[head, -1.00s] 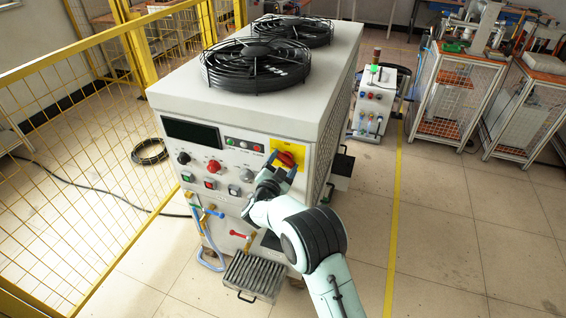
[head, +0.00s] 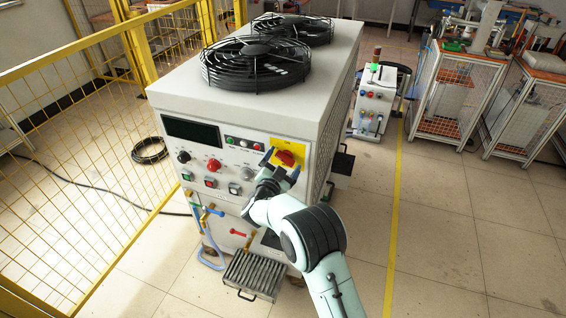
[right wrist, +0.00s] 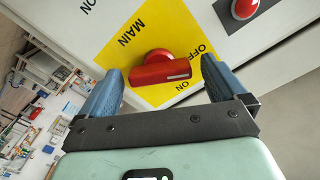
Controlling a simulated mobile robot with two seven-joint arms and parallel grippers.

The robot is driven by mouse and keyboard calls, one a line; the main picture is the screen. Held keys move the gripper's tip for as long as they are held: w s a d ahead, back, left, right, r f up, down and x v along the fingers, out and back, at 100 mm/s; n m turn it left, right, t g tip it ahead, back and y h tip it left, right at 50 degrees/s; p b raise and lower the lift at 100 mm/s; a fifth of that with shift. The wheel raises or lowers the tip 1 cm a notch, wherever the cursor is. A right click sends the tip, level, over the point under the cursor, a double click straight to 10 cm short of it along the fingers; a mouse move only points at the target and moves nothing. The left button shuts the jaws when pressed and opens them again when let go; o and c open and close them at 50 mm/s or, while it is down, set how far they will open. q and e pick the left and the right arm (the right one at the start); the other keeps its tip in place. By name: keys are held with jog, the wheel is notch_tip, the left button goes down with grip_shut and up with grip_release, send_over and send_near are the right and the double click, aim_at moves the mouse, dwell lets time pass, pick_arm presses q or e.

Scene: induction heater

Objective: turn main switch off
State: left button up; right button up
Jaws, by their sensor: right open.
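The main switch is a red rotary knob (head: 287,157) on a yellow plate (head: 275,147) at the upper right of the heater's front panel. In the right wrist view the red knob (right wrist: 160,68) sits on the yellow plate (right wrist: 150,35), which reads MAIN, ON and OFF. My right gripper (head: 281,165) is in front of the plate, with its fingers pointing at the knob. In the right wrist view the open gripper (right wrist: 158,82) has one blue finger on each side of the knob, with gaps visible on both sides. My left gripper is not in view.
The white induction heater cabinet (head: 240,105) carries black fans on top. Other knobs and buttons (head: 213,166) lie left of the switch. A yellow mesh fence (head: 75,100) stands at the left.

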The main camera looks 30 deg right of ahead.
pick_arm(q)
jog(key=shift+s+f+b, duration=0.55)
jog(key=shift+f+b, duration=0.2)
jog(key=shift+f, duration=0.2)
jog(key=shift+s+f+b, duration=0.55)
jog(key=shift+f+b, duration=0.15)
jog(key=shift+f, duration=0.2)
pick_arm(e)
jog(key=v, duration=1.3)
jog(key=shift+s, duration=0.1)
